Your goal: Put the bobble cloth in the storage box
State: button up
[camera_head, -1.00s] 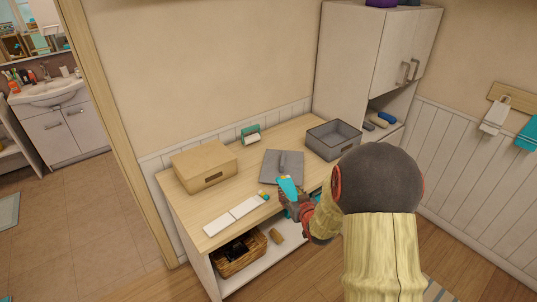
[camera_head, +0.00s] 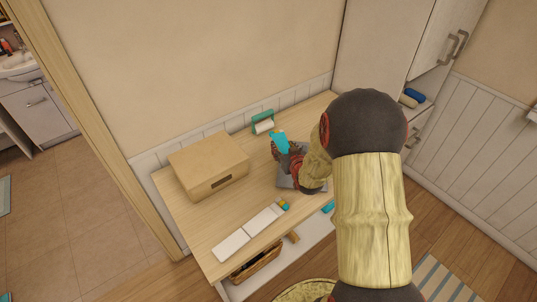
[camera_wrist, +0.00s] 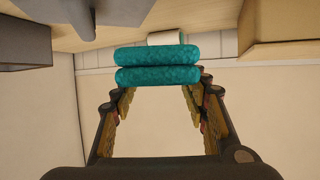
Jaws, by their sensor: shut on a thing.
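The bobble cloth (camera_head: 280,142) is teal and folded. My gripper (camera_head: 284,153) is shut on it above the back of the wooden table. In the wrist view the cloth (camera_wrist: 157,65) shows as two stacked teal rolls across the fingertips (camera_wrist: 157,85). A flat grey lid-like piece (camera_head: 286,182) lies on the table, partly hidden by my wrist. A grey form, seemingly the same piece, is at the wrist view's upper left (camera_wrist: 25,35). The open grey box seen earlier is hidden behind my arm in the head view.
A closed tan box (camera_head: 208,163) stands on the table (camera_head: 190,215) at left; it also shows in the wrist view (camera_wrist: 285,28). A paper roll holder (camera_head: 263,121) is near the wall. A wicker basket (camera_head: 255,266) is below.

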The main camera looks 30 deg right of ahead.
jog(key=w+a+f+b, duration=0.1)
jog(key=w+a+f, duration=0.2)
jog(key=w, duration=0.3)
jog(key=b, duration=0.1)
send_over(261, 163)
notch_tip(261, 163, down, 5)
jog(key=shift+d+f, duration=0.1)
jog(key=shift+w+f+b, duration=0.15)
jog(key=shift+f+b, duration=0.5)
jog(key=shift+f, duration=1)
jog(key=shift+f, duration=0.2)
jog(key=o, duration=0.9)
jog(key=shift+r, duration=0.1)
